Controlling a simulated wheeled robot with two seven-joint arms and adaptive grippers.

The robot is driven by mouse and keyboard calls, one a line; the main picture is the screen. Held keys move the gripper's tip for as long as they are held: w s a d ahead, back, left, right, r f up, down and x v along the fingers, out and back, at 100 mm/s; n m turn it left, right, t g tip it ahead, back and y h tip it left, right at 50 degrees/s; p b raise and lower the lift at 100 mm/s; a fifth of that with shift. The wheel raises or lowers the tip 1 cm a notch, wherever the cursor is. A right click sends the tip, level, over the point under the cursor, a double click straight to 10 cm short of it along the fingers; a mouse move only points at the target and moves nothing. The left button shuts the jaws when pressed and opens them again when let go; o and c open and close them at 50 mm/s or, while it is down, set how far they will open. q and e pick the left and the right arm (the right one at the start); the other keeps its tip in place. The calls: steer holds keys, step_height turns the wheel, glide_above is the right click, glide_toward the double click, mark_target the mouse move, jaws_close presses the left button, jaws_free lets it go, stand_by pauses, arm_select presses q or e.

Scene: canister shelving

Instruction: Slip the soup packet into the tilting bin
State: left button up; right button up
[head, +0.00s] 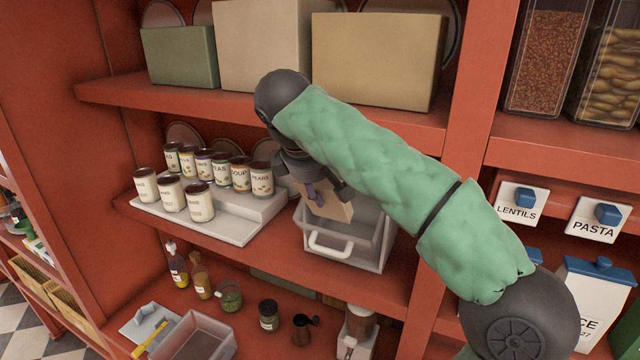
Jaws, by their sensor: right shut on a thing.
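The soup packet (337,209) is a small tan packet, partly hidden by my right gripper. My right gripper (327,194) is shut on it at the mouth of the tilting bin. The tilting bin (352,257) is a grey open box with a pale front handle, standing on the middle shelf. The packet's lower part overlaps the bin's opening, over its inside; I cannot tell whether it touches the bottom. My green-sleeved right arm crosses in front and hides part of the bin's right side. My left gripper is not in view.
Several cans (201,202) stand on a stepped white riser (240,222) left of the bin. Boxes (378,60) fill the shelf above. Bottles, jars and a grey tray (200,338) are below. A red upright (480,70) and labelled canisters (519,203) are at right.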

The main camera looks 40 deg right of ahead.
steer(key=shift+b+x, duration=0.45)
steer(key=shift+x, duration=0.65)
steer(key=shift+b+x, duration=0.65)
steer(key=shift+x, duration=0.95)
steer(key=shift+f, duration=0.1)
steer(key=o, duration=1.3)
steer(key=shift+c, duration=0.2)
steer(key=shift+p+v, duration=2.95)
steer(key=shift+v, duration=1.15)
steer(key=shift+f, duration=0.15)
